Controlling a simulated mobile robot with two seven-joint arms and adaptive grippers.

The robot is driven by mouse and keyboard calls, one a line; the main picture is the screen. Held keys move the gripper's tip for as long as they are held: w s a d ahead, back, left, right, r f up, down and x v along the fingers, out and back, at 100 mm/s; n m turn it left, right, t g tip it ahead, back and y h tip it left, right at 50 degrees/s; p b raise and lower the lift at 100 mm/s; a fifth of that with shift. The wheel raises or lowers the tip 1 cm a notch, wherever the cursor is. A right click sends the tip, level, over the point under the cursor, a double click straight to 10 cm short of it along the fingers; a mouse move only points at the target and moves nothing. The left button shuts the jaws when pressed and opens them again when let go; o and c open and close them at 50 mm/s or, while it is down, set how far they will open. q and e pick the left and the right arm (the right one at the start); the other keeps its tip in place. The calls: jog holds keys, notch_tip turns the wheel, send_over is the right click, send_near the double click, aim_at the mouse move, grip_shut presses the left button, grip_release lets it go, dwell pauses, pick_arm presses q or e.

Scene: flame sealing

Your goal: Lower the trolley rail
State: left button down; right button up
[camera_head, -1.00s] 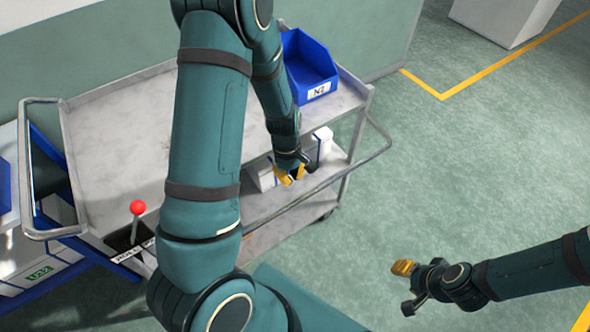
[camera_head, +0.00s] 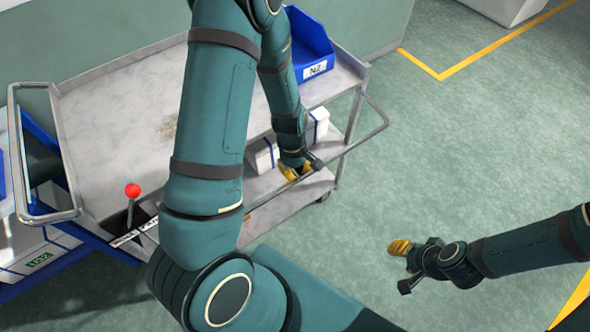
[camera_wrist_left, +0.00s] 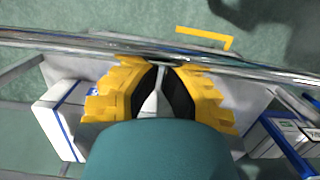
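The trolley rail (camera_head: 345,151) is a thin metal bar running out along the near right side of the grey trolley (camera_head: 115,115). It crosses the left wrist view (camera_wrist_left: 60,41) from side to side, at the fingertips. My left gripper (camera_head: 291,174) has yellow fingers and is at the rail. In the left wrist view its fingers (camera_wrist_left: 163,68) converge with only a narrow gap, nothing seen held between them; exact contact with the rail is unclear. My right gripper (camera_head: 399,247) is over the floor at right, away from the trolley; its finger gap cannot be made out.
A blue bin (camera_head: 312,50) stands on the trolley's top. White boxes (camera_head: 265,155) with blue bands sit on the lower shelf. A red-knobbed lever (camera_head: 133,191) rises at the near left corner, beside a push handle (camera_head: 12,150).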

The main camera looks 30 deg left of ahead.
pick_arm(q)
jog(key=shift+r, duration=0.1)
jog(key=r+h, duration=0.1)
jog(key=r+g+h+p, duration=0.1)
jog(key=r, duration=0.1)
jog(key=shift+d+r, duration=0.2)
jog(key=shift+r, duration=0.1)
pick_arm(e)
jog(key=shift+w+r, duration=0.25)
jog(key=shift+r, duration=0.5)
pick_arm(q)
jog(key=shift+f, duration=0.15)
pick_arm(e)
jog(key=shift+f, duration=0.1)
pick_arm(q)
notch_tip(320, 180, down, 4)
jog(key=a+r+b, duration=0.1)
jog(key=a+b, duration=0.1)
jog(key=b, duration=0.1)
jog(key=p+v, duration=0.2)
jog(key=v, duration=0.8)
jog(key=shift+w+p, duration=0.25)
jog(key=shift+p, duration=0.15)
pick_arm(e)
jog(key=shift+a+f, duration=0.25)
jog(key=shift+a, duration=0.15)
